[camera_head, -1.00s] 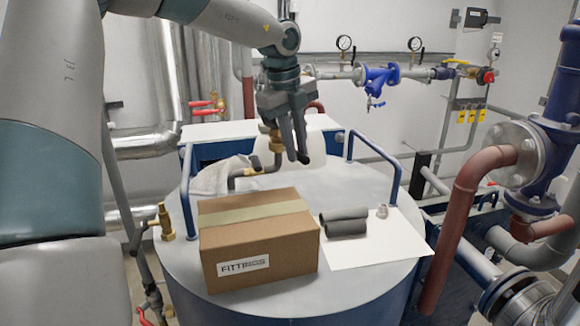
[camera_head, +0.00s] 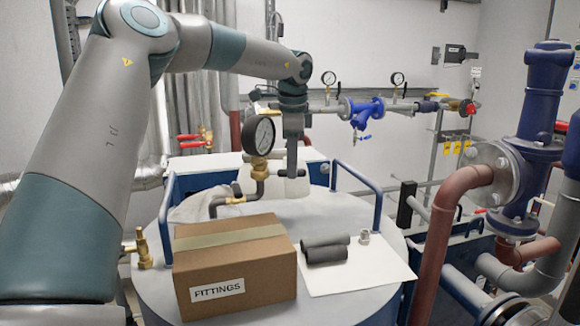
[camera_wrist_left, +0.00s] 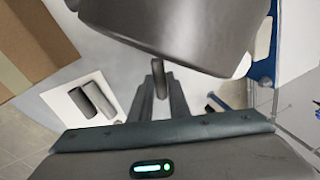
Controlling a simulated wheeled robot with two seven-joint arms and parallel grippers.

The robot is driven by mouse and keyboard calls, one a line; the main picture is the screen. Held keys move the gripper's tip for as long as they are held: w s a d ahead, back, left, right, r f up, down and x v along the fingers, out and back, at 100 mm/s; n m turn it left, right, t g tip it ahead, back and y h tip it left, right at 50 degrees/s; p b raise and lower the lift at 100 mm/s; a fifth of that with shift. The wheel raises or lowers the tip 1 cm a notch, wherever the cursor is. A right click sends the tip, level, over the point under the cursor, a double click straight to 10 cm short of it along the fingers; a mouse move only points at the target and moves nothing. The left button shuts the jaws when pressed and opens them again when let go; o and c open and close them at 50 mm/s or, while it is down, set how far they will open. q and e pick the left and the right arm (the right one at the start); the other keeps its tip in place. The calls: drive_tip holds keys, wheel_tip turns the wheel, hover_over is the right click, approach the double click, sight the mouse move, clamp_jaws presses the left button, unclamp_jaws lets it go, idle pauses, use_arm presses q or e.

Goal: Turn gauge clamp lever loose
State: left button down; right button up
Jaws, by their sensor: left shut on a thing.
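A round pressure gauge (camera_head: 258,136) with a black rim stands upright on a brass fitting (camera_head: 259,168) above a bent dark pipe, on top of the round tank. My left gripper (camera_head: 292,168) points down just right of the gauge and fitting. In the left wrist view its narrow fingers (camera_wrist_left: 160,98) are shut on a short dark grey lever end (camera_wrist_left: 158,75). The lever's other end and its joint to the clamp are hidden there behind a large grey rounded body. My right gripper is in neither view.
A cardboard box marked FITTINGS (camera_head: 236,272) and dark grey rolls (camera_head: 326,250) on a white sheet (camera_head: 372,268) are in front on the tank. Blue rails (camera_head: 358,190) rise at the tank's sides. Red pipework (camera_head: 446,225) stands to the right.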

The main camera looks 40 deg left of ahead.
use_arm(q)
drive_tip(key=shift+w+a+r+n, duration=0.1)
drive_tip(key=shift+w+a+n, duration=0.35)
drive_tip(key=shift+n, duration=0.25)
drive_tip(key=shift+w+a+n+p, duration=0.35)
drive_tip(key=shift+n+p, duration=0.1)
drive_tip(key=shift+n, duration=0.35)
drive_tip(key=c, duration=1.7)
unclamp_jaws()
drive_tip(key=shift+o, duration=0.2)
